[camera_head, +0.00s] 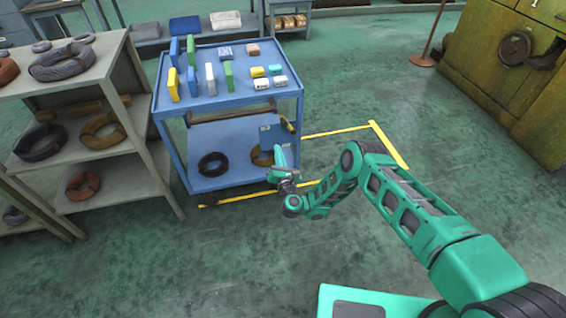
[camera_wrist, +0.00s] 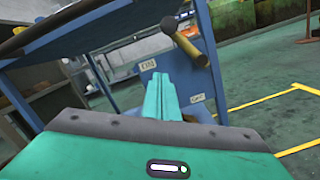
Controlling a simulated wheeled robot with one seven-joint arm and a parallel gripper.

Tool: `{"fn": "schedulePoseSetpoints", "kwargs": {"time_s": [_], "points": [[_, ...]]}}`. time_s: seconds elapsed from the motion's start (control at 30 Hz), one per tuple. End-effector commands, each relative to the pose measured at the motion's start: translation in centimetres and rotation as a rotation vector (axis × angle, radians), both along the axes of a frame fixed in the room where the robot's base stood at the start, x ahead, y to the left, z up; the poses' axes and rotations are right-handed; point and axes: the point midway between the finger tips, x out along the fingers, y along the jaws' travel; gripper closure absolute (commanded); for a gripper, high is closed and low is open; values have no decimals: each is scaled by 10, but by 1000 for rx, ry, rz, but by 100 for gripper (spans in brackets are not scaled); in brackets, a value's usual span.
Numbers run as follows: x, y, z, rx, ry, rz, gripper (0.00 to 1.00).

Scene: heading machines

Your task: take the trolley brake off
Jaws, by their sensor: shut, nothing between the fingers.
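The blue trolley (camera_head: 235,100) stands left of centre in the head view, with parts on its top. A blue plate (camera_head: 271,136) on its right side carries an ON label (camera_wrist: 148,65) and a second label (camera_wrist: 197,98), small and hard to read. A lever with a yellowish handle (camera_wrist: 184,43) stands out above the plate in the wrist view; it also shows in the head view (camera_head: 287,124). Which label it points to I cannot tell. My gripper (camera_wrist: 164,78) is shut and empty, in front of the plate and below the handle; it also shows in the head view (camera_head: 279,149).
Yellow floor lines (camera_head: 388,144) frame the trolley's place. A grey shelf (camera_head: 130,125) with wire coils stands close on the left. A yellowish machine (camera_head: 490,75) stands at the right. The floor between the trolley and the machine is open.

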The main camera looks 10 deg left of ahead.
Motion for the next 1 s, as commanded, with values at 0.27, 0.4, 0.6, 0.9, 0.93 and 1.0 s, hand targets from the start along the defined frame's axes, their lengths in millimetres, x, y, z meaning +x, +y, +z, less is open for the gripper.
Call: {"fn": "schedulePoseSetpoints", "kwargs": {"time_s": [0.27, 0.4, 0.6, 0.9, 0.93, 1.0], "points": [[-9, -8, 8, 3, -20, -5, 100], [-22, -12, 6, 2, -21, -6, 100], [-38, -20, 5, 4, -20, -8, 100], [-50, -27, 4, 7, -21, -11, 100], [-50, -27, 4, 7, -21, -11, 100], [-50, -28, 4, 8, -22, -12, 100]]}}
